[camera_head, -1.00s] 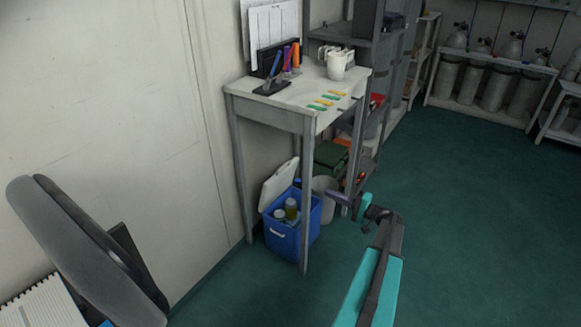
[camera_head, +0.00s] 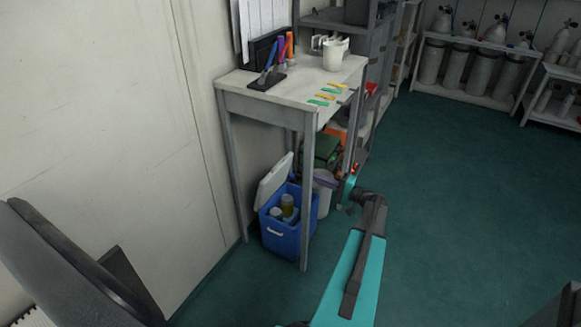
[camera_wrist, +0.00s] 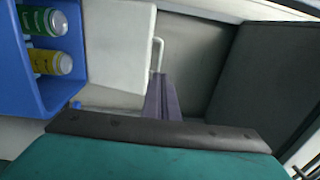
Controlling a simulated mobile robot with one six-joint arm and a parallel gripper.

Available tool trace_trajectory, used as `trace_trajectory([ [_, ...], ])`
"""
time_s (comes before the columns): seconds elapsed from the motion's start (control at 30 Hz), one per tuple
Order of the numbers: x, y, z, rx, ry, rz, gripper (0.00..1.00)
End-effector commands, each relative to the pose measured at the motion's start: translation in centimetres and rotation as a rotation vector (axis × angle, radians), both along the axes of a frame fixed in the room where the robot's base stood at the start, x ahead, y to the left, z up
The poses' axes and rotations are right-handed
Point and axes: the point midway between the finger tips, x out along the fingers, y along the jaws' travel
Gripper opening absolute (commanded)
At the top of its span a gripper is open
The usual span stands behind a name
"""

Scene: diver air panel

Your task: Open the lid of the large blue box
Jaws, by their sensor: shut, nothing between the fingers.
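The large blue box (camera_head: 283,238) stands on the floor under the tall desk, with bottles or cans inside. Its white lid (camera_head: 273,180) is raised and tilts back on the box's left side. The wrist view shows the blue box (camera_wrist: 42,92) at the upper left with a green can (camera_wrist: 42,20) and a yellow can (camera_wrist: 50,62) in it. The white lid (camera_wrist: 120,45) is beside it. My gripper (camera_head: 318,180) is to the right of the box, partly behind a desk leg. Its purple fingers (camera_wrist: 160,92) are shut and empty, pointing near a thin white bar.
The desk (camera_head: 290,88) stands over the box, and its front leg (camera_head: 307,195) is close to my gripper. A white bin (camera_head: 322,195) and a green case (camera_head: 322,150) are behind. Open green floor lies to the right.

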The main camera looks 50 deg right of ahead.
Motion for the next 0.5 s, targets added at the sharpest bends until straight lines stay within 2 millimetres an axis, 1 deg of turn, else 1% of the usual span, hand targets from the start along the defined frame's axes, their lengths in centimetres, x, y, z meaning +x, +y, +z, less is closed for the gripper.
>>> trace_trajectory([
  [0.13, 0.1, -0.1, 0.0, 0.0, 0.0, -0.003, 0.0],
  [0.27, 0.8, 0.0, 0.0, -0.001, 0.0, -0.003, 0.0],
  [0.37, 1.8, 0.1, 0.1, -0.001, 0.0, -0.004, 0.0],
  [0.5, 3.5, 0.6, 0.1, -0.002, 0.0, -0.003, 0.0],
])
